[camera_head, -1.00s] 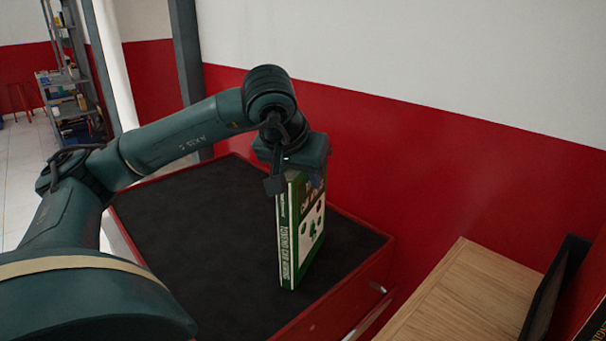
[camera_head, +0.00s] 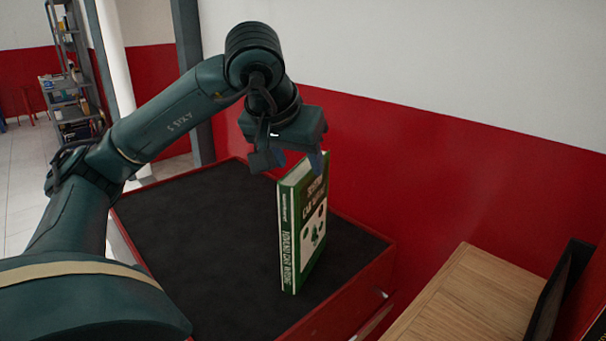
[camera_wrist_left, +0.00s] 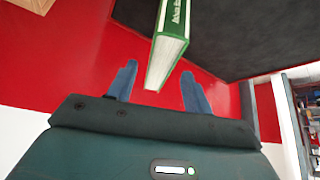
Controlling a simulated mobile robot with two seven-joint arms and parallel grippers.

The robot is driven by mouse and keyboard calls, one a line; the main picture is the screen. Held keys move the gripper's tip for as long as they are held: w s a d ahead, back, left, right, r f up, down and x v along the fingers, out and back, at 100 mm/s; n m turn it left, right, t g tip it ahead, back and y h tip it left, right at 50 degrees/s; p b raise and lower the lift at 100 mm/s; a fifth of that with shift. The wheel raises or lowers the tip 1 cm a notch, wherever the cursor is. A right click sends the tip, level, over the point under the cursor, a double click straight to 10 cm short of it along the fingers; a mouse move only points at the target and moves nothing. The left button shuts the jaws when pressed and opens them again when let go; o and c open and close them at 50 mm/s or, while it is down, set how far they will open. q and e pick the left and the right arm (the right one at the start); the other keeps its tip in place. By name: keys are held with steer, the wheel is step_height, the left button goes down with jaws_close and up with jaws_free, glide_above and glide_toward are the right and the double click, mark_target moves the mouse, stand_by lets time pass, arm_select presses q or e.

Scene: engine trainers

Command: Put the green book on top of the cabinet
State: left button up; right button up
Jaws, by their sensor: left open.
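The green book (camera_head: 303,228) stands upright on the black top of the red cabinet (camera_head: 200,235), near its right front part. Its spine and a cover with white and green print face the head camera. My left gripper (camera_head: 297,168) is open just above the book and apart from it. In the left wrist view the open blue fingers (camera_wrist_left: 158,88) lie to either side of the end of the book (camera_wrist_left: 171,45), with gaps on both sides. My right gripper is not in view.
A wooden surface (camera_head: 465,305) with a dark upright object (camera_head: 560,290) lies at the lower right. A red and white wall (camera_head: 430,150) rises behind the cabinet. The cabinet's left part is clear. Shelving (camera_head: 75,90) stands far left.

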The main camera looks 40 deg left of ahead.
arm_select(q)
steer(key=v, duration=0.4)
steer(key=shift+s+r+p, duration=0.1)
steer(key=shift+r+p, duration=0.3)
steer(key=shift+r, duration=0.05)
steer(key=shift+s+d+r, duration=0.15)
steer(key=shift+s+r, duration=0.15)
steer(key=shift+s, duration=0.05)
